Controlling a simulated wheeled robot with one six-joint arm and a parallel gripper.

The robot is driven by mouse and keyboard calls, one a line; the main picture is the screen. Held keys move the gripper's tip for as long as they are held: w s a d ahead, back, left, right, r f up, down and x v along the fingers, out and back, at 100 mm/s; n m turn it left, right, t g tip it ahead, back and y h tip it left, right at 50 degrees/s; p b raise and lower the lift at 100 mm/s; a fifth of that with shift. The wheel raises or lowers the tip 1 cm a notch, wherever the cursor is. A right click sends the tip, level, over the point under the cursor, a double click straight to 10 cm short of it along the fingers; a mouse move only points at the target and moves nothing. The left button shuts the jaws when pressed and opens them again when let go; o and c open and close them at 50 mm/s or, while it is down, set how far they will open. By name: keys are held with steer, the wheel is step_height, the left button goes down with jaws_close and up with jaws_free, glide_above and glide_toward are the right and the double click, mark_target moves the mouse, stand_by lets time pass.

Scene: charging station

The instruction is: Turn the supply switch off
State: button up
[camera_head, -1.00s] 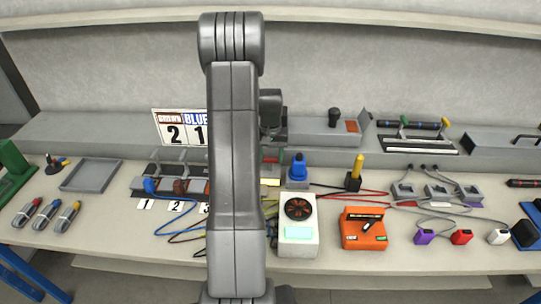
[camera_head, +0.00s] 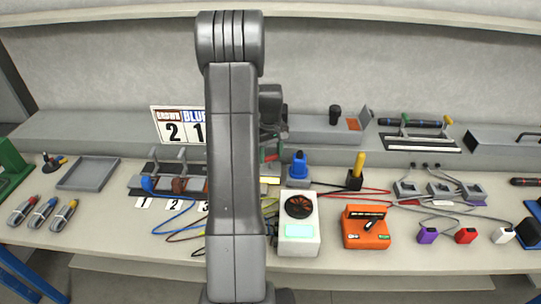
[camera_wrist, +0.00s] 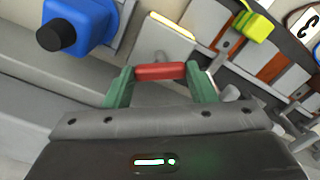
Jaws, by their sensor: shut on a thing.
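My gripper (camera_wrist: 162,78) has green fingers and is shut on a red bar (camera_wrist: 160,72), which spans between the fingertips in the wrist view. The bar looks like a switch handle. A pale grey block (camera_wrist: 162,42) with a glowing yellow strip lies just beyond it. In the head view my gripper (camera_head: 271,156) is at the back of the bench, partly covered by my arm. The switch's position cannot be read there.
A blue connector (camera_head: 299,165) stands close to the right of my gripper and shows large in the wrist view (camera_wrist: 77,25). A white box with a round dark grille (camera_head: 299,232) and an orange box (camera_head: 366,238) stand in front. Cables (camera_head: 180,222) cross the bench.

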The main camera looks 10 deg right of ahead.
mark_target(271, 156)
steer(key=n+b, duration=0.1)
steer(key=n, duration=0.4)
steer(key=shift+n, duration=0.3)
steer(key=n, duration=0.5)
steer(key=shift+n+b, duration=0.3)
steer(key=shift+b, duration=0.05)
steer(key=o, duration=1)
step_height(271, 156, up, 14)
steer(key=shift+f+b, duration=0.1)
steer(key=shift+b, duration=0.25)
step_height(271, 156, down, 14)
steer(key=shift+r+p, duration=0.1)
steer(key=shift+p, duration=0.2)
